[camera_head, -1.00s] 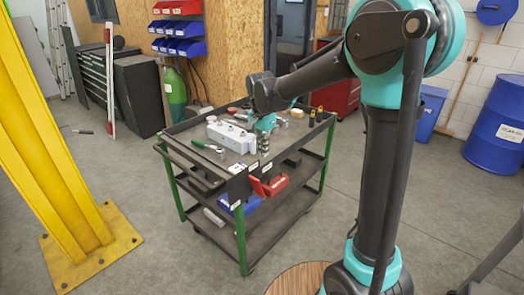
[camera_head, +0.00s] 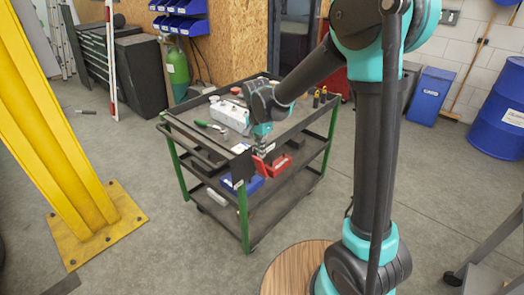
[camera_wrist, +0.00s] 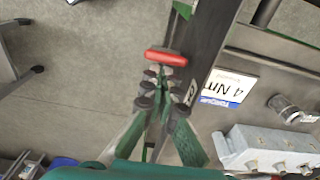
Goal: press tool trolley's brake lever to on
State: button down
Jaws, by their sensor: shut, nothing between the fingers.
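The tool trolley (camera_head: 239,163) is dark with green legs and stands in the middle of the head view. A red bar (camera_wrist: 166,57), which looks like the brake lever's handle, lies crosswise at the trolley's edge in the wrist view. My gripper (camera_wrist: 163,82) is shut and empty, its fingertips just short of the red bar in that picture; I cannot tell whether they touch. In the head view my gripper (camera_head: 262,148) is at the trolley's near right edge, above red parts. The lever's setting cannot be read, as my gripper partly covers it.
A grey metal block (camera_wrist: 270,147) and a labelled card (camera_wrist: 232,83) lie on the trolley top. A red bin (camera_head: 279,164) sits below the top. A yellow post (camera_head: 62,130) stands left, a blue drum (camera_head: 497,112) right.

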jog(key=shift+s+a+f+t+h, duration=0.15)
jog(key=shift+s+a+t+h, duration=0.2)
jog(key=shift+s+a+t, duration=0.15)
jog(key=shift+s+a+f+t+h, duration=0.15)
jog(key=shift+s+a+t+h, duration=0.25)
jog(key=shift+s, duration=0.15)
jog(key=s+a+f+t+h, duration=0.2)
jog(key=s+a+f, duration=0.2)
jog(key=s+f, duration=0.2)
jog(key=shift+s+a+f+t, duration=0.35)
jog(key=shift+a+f+t, duration=0.05)
jog(key=shift+f, duration=0.2)
dwell(0.4)
